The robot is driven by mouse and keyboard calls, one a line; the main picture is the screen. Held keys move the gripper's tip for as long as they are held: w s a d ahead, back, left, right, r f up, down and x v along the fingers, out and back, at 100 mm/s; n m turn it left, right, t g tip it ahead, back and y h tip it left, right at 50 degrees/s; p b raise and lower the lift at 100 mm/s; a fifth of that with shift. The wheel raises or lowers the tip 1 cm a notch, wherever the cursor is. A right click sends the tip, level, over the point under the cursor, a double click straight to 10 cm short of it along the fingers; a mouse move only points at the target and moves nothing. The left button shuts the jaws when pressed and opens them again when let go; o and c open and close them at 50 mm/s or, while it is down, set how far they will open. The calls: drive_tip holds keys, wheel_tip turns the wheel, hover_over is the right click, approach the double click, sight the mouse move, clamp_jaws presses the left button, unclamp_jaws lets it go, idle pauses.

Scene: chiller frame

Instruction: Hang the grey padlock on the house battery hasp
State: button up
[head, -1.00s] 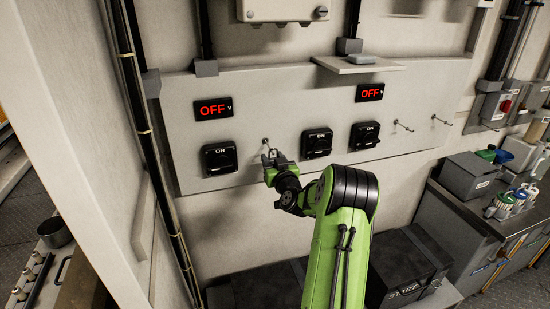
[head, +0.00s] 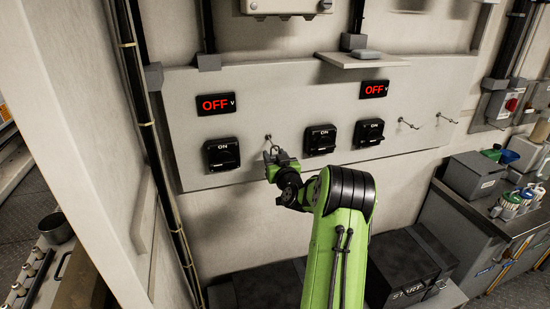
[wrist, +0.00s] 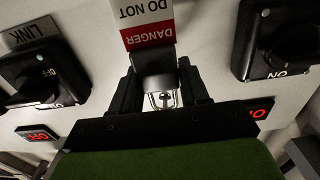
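The grey padlock (wrist: 153,62) is between the two dark fingers of my gripper (wrist: 160,92) in the wrist view, and they close on its sides. Its silver shackle (wrist: 162,100) shows between the fingers. A red and white DANGER tag (wrist: 147,25) is just beyond the padlock body. In the head view my gripper (head: 279,157) is close to the wall panel, just below a small metal peg (head: 268,138) between the left and middle switches. I cannot tell whether the shackle touches the peg. The house battery hasp's name is not readable.
The panel (head: 285,95) carries a left switch (head: 222,154), a middle switch (head: 320,139) and a right switch (head: 368,132). Two displays read OFF. Two empty pegs (head: 408,123) stick out at the right. A small shelf (head: 362,61) juts out above.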

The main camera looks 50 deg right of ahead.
drive_tip(key=o, duration=0.5)
drive_tip(key=b+v, duration=0.7)
drive_tip(key=v, duration=0.8)
drive_tip(key=shift+s+a, duration=0.15)
drive_tip(key=shift+s, duration=0.2)
